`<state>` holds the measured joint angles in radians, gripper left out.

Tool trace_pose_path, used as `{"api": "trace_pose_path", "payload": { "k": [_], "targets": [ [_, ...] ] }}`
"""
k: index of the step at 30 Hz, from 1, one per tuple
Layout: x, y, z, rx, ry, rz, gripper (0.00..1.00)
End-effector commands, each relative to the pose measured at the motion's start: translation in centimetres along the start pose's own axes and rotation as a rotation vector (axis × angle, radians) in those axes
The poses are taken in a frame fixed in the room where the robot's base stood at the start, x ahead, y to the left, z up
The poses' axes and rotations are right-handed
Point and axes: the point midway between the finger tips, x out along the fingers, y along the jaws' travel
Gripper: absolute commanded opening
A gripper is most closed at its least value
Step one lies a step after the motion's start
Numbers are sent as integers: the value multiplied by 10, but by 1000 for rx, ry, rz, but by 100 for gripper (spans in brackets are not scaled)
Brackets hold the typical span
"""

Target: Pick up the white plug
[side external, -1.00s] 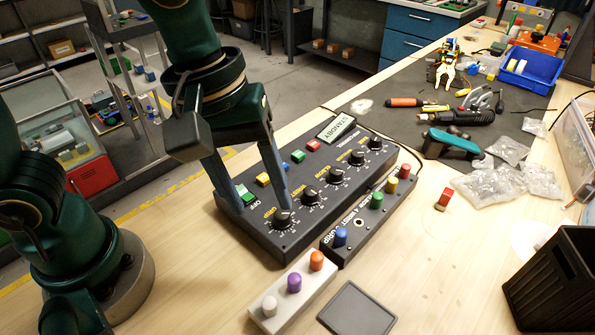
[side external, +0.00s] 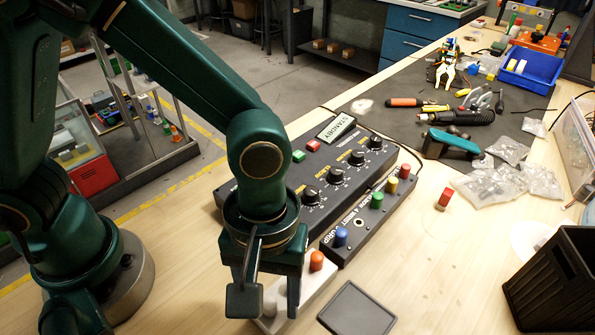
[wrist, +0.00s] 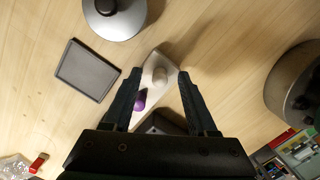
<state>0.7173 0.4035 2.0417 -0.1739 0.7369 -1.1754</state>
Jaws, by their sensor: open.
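The white plug (wrist: 160,76) stands upright at the end of a pale block (wrist: 170,93). In the wrist view it lies between the two fingertips of my gripper (wrist: 160,73), with a gap on each side. In the side view my gripper (side external: 268,300) points down over that end of the block, fingers apart and empty. The white plug (side external: 270,306) is partly hidden there behind my gripper. A purple plug (wrist: 139,100) stands beside it, close to the left finger. An orange plug (side external: 316,261) sits at the block's far end.
A dark flat pad (side external: 358,308) lies beside the block. A black control panel (side external: 330,190) and a strip with a blue plug (side external: 340,237) are behind. A black bin (side external: 552,285) stands at right. A round metal object (wrist: 115,12) is at the wrist view's top.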

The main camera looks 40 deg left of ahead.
Motion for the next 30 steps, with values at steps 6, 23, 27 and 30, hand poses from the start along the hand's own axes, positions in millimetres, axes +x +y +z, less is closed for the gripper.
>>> {"api": "trace_pose_path", "payload": {
  "k": [6,23,27,30],
  "targets": [
    [0,0,0,0,0,0,54],
    [-3,1,0,0,1,3,0],
    [-12,1,1,1,1,6,0],
    [-25,1,3,1,1,7,0]
  ]
}}
